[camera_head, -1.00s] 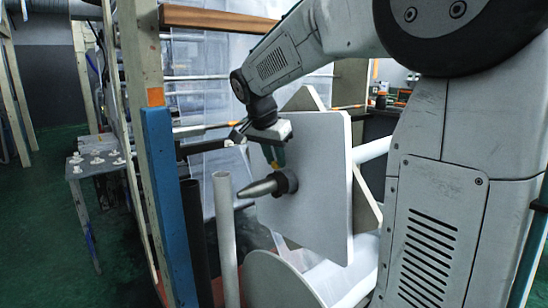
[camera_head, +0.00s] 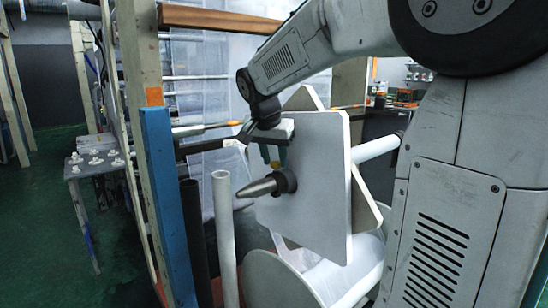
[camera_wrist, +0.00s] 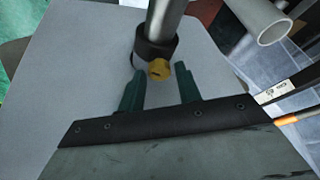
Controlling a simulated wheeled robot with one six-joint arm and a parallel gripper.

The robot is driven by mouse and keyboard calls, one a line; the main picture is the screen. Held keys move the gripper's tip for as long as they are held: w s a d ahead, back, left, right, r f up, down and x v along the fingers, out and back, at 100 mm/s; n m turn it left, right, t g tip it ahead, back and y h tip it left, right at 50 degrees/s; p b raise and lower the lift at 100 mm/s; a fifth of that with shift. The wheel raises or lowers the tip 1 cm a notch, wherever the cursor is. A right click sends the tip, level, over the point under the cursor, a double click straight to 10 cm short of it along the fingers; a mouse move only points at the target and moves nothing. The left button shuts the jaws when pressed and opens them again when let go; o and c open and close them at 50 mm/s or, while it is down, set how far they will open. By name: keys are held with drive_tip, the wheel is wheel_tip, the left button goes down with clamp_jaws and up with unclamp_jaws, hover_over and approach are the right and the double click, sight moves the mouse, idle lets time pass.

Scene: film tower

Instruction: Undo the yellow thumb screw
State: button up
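The yellow thumb screw (camera_wrist: 159,69) sits on a dark collar (camera_wrist: 155,47) around a metal shaft in the wrist view. The collar (camera_head: 285,181) also shows in the head view, with the tapered shaft end (camera_head: 257,187) pointing left from a white square plate (camera_head: 318,205). My gripper (camera_wrist: 160,72) is open, with one green finger on each side of the screw. Gaps show between the fingers and the screw.
A white upright tube (camera_head: 224,235) and a blue-painted post (camera_head: 165,200) stand left of the shaft. A white drum (camera_head: 290,285) lies below the plate. A small table (camera_head: 98,168) with several white pieces stands far left. Green floor there is open.

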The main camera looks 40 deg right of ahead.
drive_tip(key=shift+o, duration=0.7)
drive_tip(key=v, duration=0.7)
drive_tip(key=shift+a+r, duration=0.15)
drive_tip(key=shift+r, duration=0.2)
drive_tip(key=shift+s, duration=0.1)
